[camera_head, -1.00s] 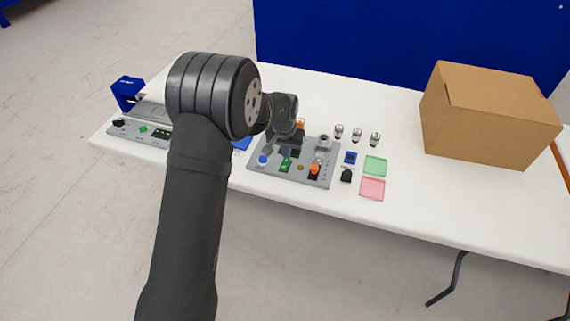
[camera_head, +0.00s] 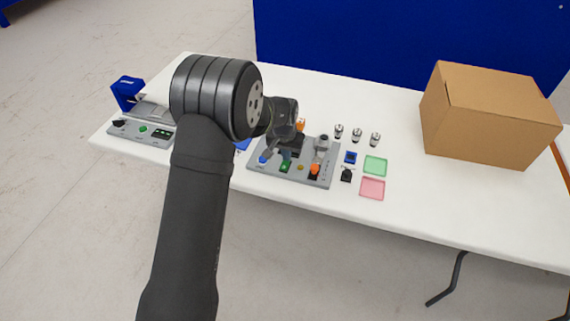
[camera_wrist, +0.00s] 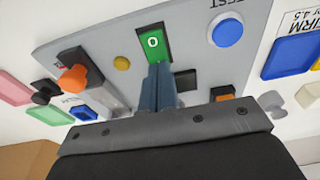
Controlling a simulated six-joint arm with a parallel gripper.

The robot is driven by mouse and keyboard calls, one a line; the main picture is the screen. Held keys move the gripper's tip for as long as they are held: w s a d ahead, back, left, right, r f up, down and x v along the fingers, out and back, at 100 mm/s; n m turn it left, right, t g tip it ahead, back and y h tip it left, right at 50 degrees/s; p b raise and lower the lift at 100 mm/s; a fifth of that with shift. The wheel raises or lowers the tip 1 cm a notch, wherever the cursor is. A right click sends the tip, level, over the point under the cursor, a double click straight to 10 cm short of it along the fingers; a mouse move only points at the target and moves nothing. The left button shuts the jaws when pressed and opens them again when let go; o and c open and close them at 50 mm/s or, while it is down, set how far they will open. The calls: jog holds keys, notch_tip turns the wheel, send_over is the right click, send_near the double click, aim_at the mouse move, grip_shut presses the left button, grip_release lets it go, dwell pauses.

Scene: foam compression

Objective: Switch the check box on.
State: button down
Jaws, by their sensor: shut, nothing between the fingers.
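The check box (camera_head: 257,167) is a grey panel on the white table; its face (camera_wrist: 192,40) fills much of the wrist view. It carries a green rocker switch (camera_wrist: 154,43) with a white "O" mark on its visible part. The switch also shows small in the head view (camera_head: 285,167). My gripper (camera_wrist: 157,68) is shut and empty. Its fingertips are at the near edge of the green switch and hide that part of it. I cannot tell whether they touch it. A blue button (camera_wrist: 227,31) beside the word TEST lies right of the switch.
A small yellow button (camera_wrist: 121,63) and an orange knob (camera_wrist: 73,78) are left of the switch. A green tray (camera_head: 375,165) and a pink tray (camera_head: 372,188) lie right of the panel. A cardboard box (camera_head: 490,115) stands farther right. A second panel (camera_head: 133,131) is at left.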

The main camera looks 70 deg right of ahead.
jog(key=shift+f, duration=0.25)
jog(key=shift+r, duration=3.55)
notch_tip(320, 180, down, 7)
jog(key=shift+r, duration=0.15)
